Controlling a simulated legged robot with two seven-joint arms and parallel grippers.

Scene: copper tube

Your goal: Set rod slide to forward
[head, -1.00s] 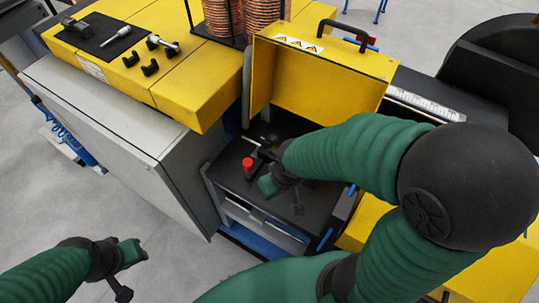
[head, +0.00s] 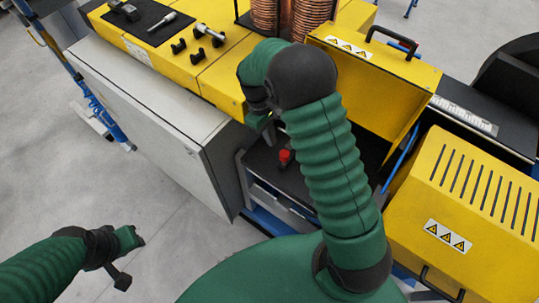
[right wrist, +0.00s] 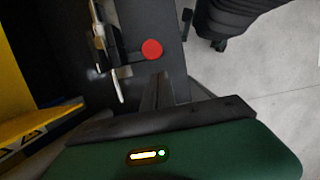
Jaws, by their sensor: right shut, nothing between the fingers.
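My right gripper (head: 262,122) is shut and empty, above the left side of the dark recess in the yellow machine. Its narrow fingers (right wrist: 160,92) also show in the right wrist view. A red knob (head: 285,156) sits on the black panel, partly beside my right arm; it also shows in the right wrist view (right wrist: 152,49), just beyond the fingertips and apart from them. A metal rod mechanism (right wrist: 106,50) lies left of the knob in that view. My arm hides it in the head view. My left gripper (head: 128,248) hangs over the floor; its jaws are unclear.
A raised yellow lid (head: 370,85) stands behind the recess. A vented yellow cover (head: 470,190) is at right, copper coils (head: 295,18) at the back. A black mat (head: 150,22) with a metal tool and black blocks lie at upper left.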

